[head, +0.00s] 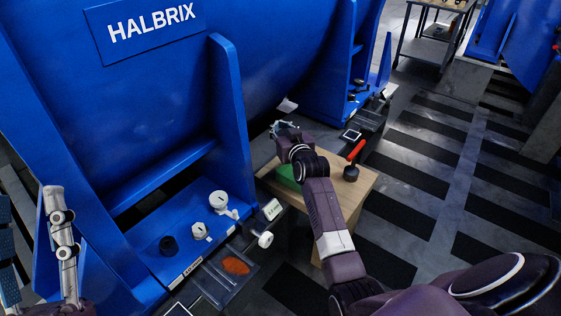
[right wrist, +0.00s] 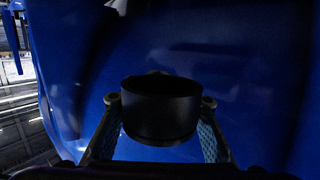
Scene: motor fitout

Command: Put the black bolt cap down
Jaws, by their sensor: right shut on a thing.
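The black bolt cap (right wrist: 160,108) is a short, dark cylinder. In the right wrist view it sits between the two blue-padded fingers of my right gripper (right wrist: 160,115), which is shut on it. In the head view my right gripper (head: 284,128) is beside the blue motor housing, above the far end of the wooden stand; I cannot make out the cap there. My left gripper (head: 28,196) is at the lower left, its fingers wide apart and empty.
A wooden stand (head: 359,185) holds a red-handled tool (head: 355,151) and a green item (head: 288,174). On the blue motor foot are another black cap (head: 168,245) and white fittings (head: 220,200). An orange patch (head: 236,266) lies in front. The striped floor at right is clear.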

